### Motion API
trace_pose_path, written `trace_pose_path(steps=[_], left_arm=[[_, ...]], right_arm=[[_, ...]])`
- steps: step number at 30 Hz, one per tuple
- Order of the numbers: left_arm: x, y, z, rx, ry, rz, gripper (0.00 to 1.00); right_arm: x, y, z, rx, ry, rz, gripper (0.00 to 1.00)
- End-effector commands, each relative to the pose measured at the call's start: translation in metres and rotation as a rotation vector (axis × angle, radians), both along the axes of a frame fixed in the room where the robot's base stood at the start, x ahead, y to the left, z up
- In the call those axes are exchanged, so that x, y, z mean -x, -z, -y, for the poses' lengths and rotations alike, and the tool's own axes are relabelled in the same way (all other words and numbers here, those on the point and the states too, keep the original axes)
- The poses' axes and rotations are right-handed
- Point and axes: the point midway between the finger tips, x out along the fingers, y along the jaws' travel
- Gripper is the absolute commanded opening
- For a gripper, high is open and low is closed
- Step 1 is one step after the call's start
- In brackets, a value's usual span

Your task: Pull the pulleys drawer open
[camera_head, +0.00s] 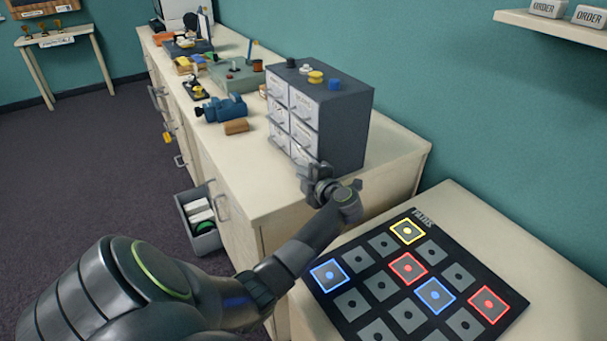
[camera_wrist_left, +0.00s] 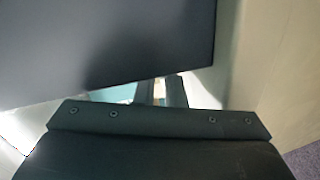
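The small dark grey drawer cabinet (camera_head: 345,125) stands on the long counter, with pale drawer fronts (camera_head: 304,108) in two columns of three. The drawers look shut. Their labels are too small to read, so I cannot tell which is the pulleys drawer. My left gripper (camera_head: 316,176) is low beside the cabinet's near front corner and hides part of the bottom drawers. In the left wrist view, a dark panel, likely the cabinet (camera_wrist_left: 100,45), fills the upper left; the narrow fingers (camera_wrist_left: 168,92) show close together, holding nothing visible. Contact is unclear. My right gripper is out of view.
A yellow spool (camera_head: 315,77) and other small parts lie on the cabinet's top. A blue device (camera_head: 222,108) and a brown block (camera_head: 236,127) stand left of it. An open grey bin drawer (camera_head: 203,243) juts out below. A black button board (camera_head: 375,312) lies at right.

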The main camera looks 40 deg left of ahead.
Motion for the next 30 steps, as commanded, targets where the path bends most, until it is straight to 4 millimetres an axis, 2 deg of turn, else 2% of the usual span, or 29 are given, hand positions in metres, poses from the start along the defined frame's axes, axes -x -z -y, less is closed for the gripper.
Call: trace_pose_path(steps=[7, 11, 24, 30], left_arm=[[0.001, -0.001, 0.000, 0.001, 0.000, 0.000, 0.00], [0.011, -0.003, -0.003, 0.001, -0.001, -0.004, 0.00], [0.076, -0.005, -0.021, 0.002, -0.001, -0.005, 0.00], [0.101, -0.002, -0.028, 0.003, 0.000, -0.004, 0.00]], right_arm=[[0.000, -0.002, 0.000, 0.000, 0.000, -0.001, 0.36], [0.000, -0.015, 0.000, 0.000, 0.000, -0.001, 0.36], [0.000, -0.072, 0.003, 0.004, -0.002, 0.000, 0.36], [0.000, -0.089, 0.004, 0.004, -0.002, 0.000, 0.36]])
